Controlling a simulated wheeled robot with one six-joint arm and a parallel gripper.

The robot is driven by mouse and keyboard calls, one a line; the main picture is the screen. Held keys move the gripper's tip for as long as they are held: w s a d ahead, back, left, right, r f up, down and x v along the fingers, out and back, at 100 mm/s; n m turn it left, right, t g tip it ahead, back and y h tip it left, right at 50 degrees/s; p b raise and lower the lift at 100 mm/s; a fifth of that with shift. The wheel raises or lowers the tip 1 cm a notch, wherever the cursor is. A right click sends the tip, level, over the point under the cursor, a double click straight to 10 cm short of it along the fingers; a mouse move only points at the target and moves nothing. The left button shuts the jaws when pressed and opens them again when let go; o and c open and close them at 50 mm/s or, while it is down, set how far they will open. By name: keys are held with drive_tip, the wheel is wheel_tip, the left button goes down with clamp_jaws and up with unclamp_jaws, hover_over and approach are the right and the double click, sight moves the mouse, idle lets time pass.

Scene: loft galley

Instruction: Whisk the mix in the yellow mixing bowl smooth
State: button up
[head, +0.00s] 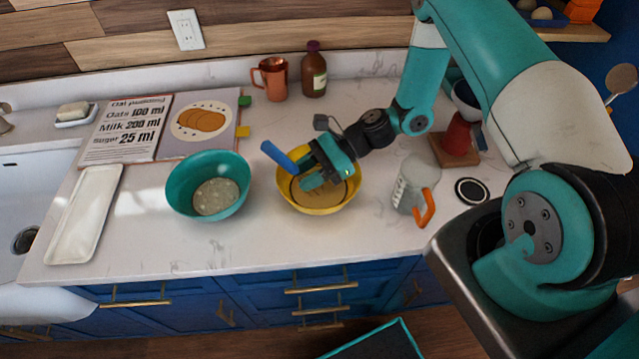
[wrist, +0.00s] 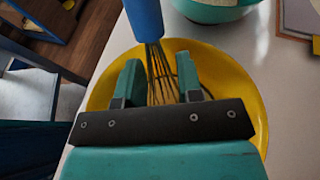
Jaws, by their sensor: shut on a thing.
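The yellow mixing bowl (head: 330,210) stands on the counter with a tan mix (head: 338,193) inside; its rim also shows in the wrist view (wrist: 238,85). The whisk has a blue handle (head: 278,157) and dark wires. My gripper (head: 313,180) is over the bowl and shut on the whisk. In the wrist view, the whisk's handle (wrist: 145,18) leans out past my fingers (wrist: 158,65), and its wires run between them. The whisk's lower end is hidden by my gripper, and I cannot tell how deep it sits in the mix.
A teal bowl (head: 178,188) with pale contents stands left of the yellow bowl. A white tray (head: 75,230), recipe book (head: 165,150), copper mug (head: 273,80) and brown bottle (head: 314,75) are further off.

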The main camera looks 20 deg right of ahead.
idle(0.4)
drive_tip(key=shift+r+p, duration=2.7)
drive_tip(key=shift+r, duration=0.8)
wheel_tip(320, 180, up, 5)
drive_tip(key=p, duration=0.4)
